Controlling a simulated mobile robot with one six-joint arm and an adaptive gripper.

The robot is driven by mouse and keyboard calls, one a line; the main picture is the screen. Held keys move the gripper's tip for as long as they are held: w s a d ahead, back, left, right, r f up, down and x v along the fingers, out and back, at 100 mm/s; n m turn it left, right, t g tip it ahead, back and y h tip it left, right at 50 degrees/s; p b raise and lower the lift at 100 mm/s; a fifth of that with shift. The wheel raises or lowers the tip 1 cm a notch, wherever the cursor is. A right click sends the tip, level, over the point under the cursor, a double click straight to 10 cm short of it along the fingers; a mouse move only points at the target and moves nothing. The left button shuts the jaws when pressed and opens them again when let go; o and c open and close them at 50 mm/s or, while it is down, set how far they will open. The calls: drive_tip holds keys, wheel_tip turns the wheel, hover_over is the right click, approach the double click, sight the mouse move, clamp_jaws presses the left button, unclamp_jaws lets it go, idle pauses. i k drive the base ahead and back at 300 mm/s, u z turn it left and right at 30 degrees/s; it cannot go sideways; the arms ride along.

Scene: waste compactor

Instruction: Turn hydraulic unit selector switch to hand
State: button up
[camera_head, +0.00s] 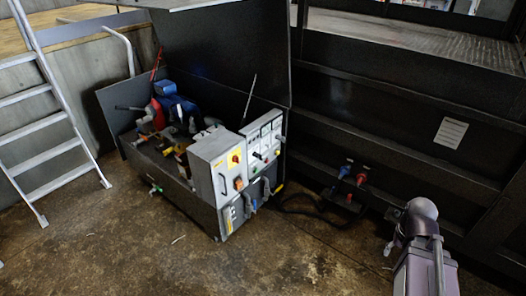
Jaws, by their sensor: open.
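The hydraulic unit (180,190) stands in an open dark housing left of the middle, with its lid raised. At its front right is a grey control box (205,160). That box has a small yellow panel with a red-orange switch (236,159). Beside it is a paler panel (265,138) with several small dials and knobs, one a dark knob (257,155). The knobs are too small to tell which is the selector switch or where it points. My gripper is not visible. Part of my own body shows at the bottom right, well away from the unit.
A metal ladder (45,150) leans at the left. A dark compactor wall (400,110) fills the right. Red and blue connectors (352,175) and a dark hose (305,203) sit low beside the unit. The concrete floor (190,260) in front is mostly clear.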

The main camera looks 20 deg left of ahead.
sight(255, 155)
drive_tip(key=u, duration=0.25)
drive_tip(key=i, duration=1)
drive_tip(key=u, duration=0.5)
